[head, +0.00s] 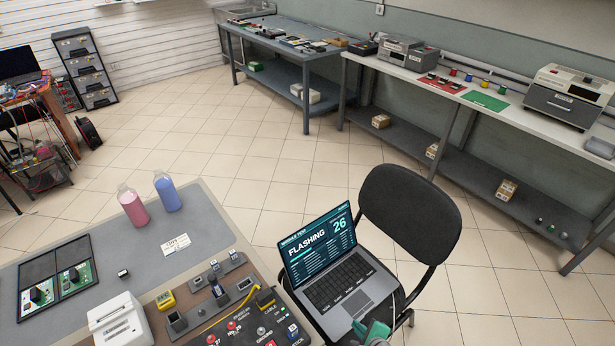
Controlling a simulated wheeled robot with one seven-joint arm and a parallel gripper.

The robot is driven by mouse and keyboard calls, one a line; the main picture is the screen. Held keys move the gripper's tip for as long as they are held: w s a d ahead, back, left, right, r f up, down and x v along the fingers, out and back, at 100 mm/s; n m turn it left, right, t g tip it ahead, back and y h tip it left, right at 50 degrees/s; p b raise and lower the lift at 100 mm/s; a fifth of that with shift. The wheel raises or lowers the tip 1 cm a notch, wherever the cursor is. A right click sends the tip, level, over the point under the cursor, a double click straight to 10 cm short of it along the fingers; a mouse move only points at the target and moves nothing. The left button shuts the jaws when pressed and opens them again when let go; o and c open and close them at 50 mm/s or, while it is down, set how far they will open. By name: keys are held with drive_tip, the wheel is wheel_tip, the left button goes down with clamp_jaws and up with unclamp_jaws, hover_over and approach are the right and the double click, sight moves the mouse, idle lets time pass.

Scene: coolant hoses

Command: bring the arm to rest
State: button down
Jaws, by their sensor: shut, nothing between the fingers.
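My gripper (370,330) shows at the bottom edge, right of centre, as teal and grey parts in front of the laptop and chair. It is shut with nothing held. Most of my arm is out of the picture. An open laptop (340,284) sits just above it on the black chair (408,222), its screen reading "FLASHING" and 26. A pink bottle (133,206) and a blue bottle (168,192) stand upright on the grey mat (85,225) at left.
A control panel (262,328) with knobs, a yellow cable and small modules lies left of the laptop. A white device (120,322) and a tray of green boards (55,277) are further left. Benches (400,75) line the back wall. Tiled floor (235,140) between is clear.

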drive_tip(key=shift+s+f, duration=0.2)
drive_tip(key=shift+s, duration=0.3)
drive_tip(key=s+a+r+n+t+h, duration=0.1)
drive_tip(key=s+a+r+n+h, duration=0.15)
drive_tip(key=s+n, duration=0.45)
drive_tip(key=s+a+r+n+t+h, duration=0.1)
drive_tip(key=s+a+r+n+h, duration=0.15)
drive_tip(key=s, duration=0.85)
drive_tip(key=s+a+r+n+t, duration=0.1)
drive_tip(key=s+a+r+n, duration=0.3)
drive_tip(key=r, duration=0.4)
drive_tip(key=s+a+r+n+t+y, duration=0.1)
drive_tip(key=s+a+r+n, duration=0.3)
drive_tip(key=r, duration=0.5)
drive_tip(key=s+a+r+n+t+y, duration=0.1)
drive_tip(key=s+a+r+n, duration=0.3)
drive_tip(key=r, duration=0.5)
drive_tip(key=shift+s+n+t, duration=0.45)
drive_tip(key=shift+s+t, duration=0.15)
drive_tip(key=shift+t, duration=0.3)
